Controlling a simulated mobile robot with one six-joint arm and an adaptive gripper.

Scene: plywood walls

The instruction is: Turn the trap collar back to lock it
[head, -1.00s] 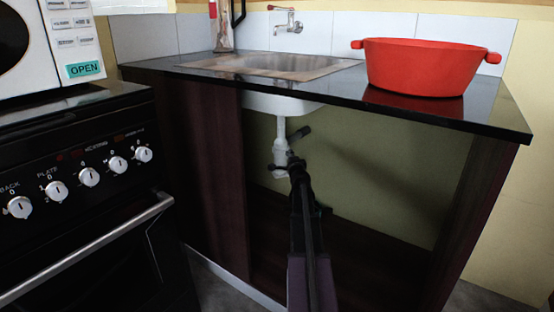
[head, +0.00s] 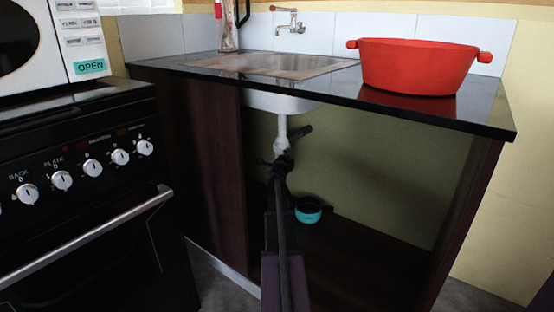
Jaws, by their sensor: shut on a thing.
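The white sink drain pipe and trap (head: 282,128) hang under the sink basin in the open cabinet. My arm reaches into the cabinet from below, and my gripper (head: 281,163) is at the lower part of the trap, shut on it where the collar sits. The collar itself is mostly hidden behind my dark gripper, so its turn cannot be told.
A teal bowl (head: 308,215) with a dark inside stands on the cabinet floor, right of my arm. A red pot (head: 416,66) is on the black counter (head: 340,98). The black stove (head: 85,200) stands at left. The cabinet's right side is free.

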